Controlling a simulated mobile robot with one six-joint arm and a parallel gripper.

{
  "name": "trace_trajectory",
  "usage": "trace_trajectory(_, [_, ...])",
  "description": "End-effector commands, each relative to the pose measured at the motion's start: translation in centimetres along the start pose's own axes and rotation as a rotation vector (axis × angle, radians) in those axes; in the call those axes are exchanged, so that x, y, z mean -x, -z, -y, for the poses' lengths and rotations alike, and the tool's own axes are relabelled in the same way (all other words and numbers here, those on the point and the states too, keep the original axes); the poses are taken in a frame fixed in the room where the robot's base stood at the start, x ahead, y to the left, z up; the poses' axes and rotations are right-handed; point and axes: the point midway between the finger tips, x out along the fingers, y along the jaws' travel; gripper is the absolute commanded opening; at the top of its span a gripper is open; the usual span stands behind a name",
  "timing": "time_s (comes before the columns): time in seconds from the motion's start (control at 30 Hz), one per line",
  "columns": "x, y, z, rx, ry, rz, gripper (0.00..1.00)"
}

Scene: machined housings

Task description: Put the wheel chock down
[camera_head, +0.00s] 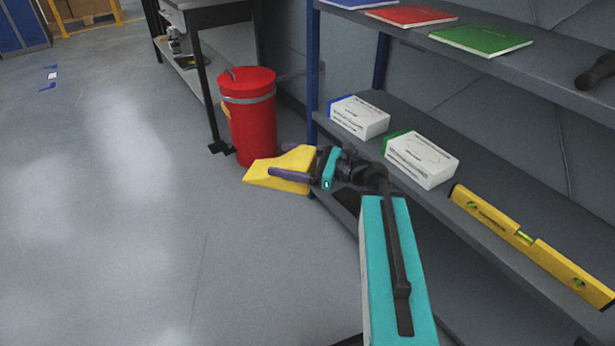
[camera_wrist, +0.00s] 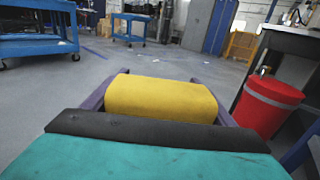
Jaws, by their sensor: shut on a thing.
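The yellow wheel chock (camera_head: 273,171) is a wedge held between the purple fingers of my gripper (camera_head: 290,179), beside the shelf unit and in front of the red bin in the head view. The wrist view shows the chock (camera_wrist: 160,98) between the two fingers of my gripper (camera_wrist: 160,92), one on each side. My gripper is shut on it. The chock appears to be in the air above the grey floor (camera_head: 110,220); its exact height is hard to tell.
A red bin (camera_head: 251,125) stands behind the chock, by a workbench (camera_head: 205,12). The shelf unit (camera_head: 510,205) on the right bears white boxes (camera_head: 421,160), a yellow spirit level (camera_head: 530,245) and books (camera_head: 480,41). The floor to the left is clear.

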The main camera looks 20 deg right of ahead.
Motion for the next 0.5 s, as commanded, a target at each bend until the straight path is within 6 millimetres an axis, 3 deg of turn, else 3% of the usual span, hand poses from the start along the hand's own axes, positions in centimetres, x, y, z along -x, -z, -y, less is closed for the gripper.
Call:
trace_trajectory(0.03, [-0.8, -1.2, -0.4, 0.003, -0.004, 0.007, 0.38])
trace_trajectory(0.2, [-2.4, -2.8, -1.1, -0.001, -0.009, 0.015, 0.38])
trace_trajectory(0.5, [-2.9, -3.1, -1.3, -0.003, -0.012, 0.016, 0.38])
